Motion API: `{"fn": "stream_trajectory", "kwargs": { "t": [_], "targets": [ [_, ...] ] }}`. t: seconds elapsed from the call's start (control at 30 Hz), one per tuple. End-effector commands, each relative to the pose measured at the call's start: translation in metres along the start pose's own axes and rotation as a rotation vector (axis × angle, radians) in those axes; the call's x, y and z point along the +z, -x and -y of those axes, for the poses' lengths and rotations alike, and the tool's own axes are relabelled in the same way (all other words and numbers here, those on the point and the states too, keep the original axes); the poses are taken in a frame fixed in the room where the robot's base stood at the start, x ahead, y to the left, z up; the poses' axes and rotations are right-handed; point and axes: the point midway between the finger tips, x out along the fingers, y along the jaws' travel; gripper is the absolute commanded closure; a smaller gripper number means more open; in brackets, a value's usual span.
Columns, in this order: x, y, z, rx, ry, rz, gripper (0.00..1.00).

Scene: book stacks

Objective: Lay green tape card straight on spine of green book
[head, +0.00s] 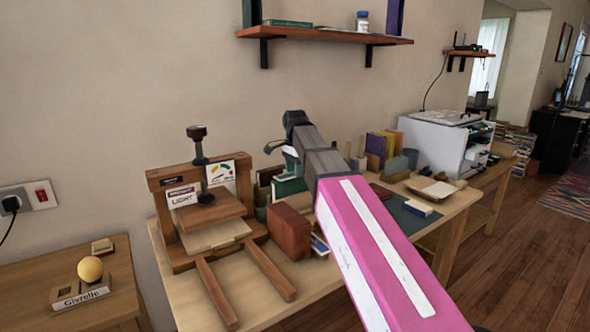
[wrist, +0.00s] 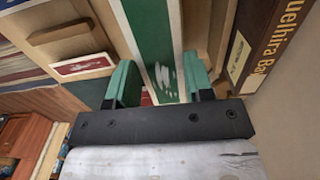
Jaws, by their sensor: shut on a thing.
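My gripper (wrist: 158,84) has its green fingers on both sides of a green piece with pale streaks (wrist: 166,45), which I take to be the green tape card. Its far edge blends with the green behind it. A green face with a cream edge (wrist: 128,30), probably the green book, lies just beyond; I cannot tell whether the card touches it. In the head view my gripper (head: 287,153) points down over a green book (head: 288,187) on the bench. My arm hides part of this area, and the card cannot be made out there.
A wooden press (head: 159,210) stands at the left of the bench, with a reddish-brown block (head: 290,232) close to the gripper. A dark book with yellow lettering (wrist: 265,40) stands close right in the wrist view. Upright coloured books (head: 376,148) and a white machine (head: 432,143) stand farther right.

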Motion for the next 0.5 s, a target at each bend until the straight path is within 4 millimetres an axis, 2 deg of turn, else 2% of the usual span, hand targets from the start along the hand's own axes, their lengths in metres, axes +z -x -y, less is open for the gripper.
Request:
{"fn": "stream_trajectory", "kwargs": {
  "t": [0.5],
  "targets": [
    [0.0, -0.0044, -0.0001, 0.0, 0.0, 0.0, 0.74]
  ]
}}
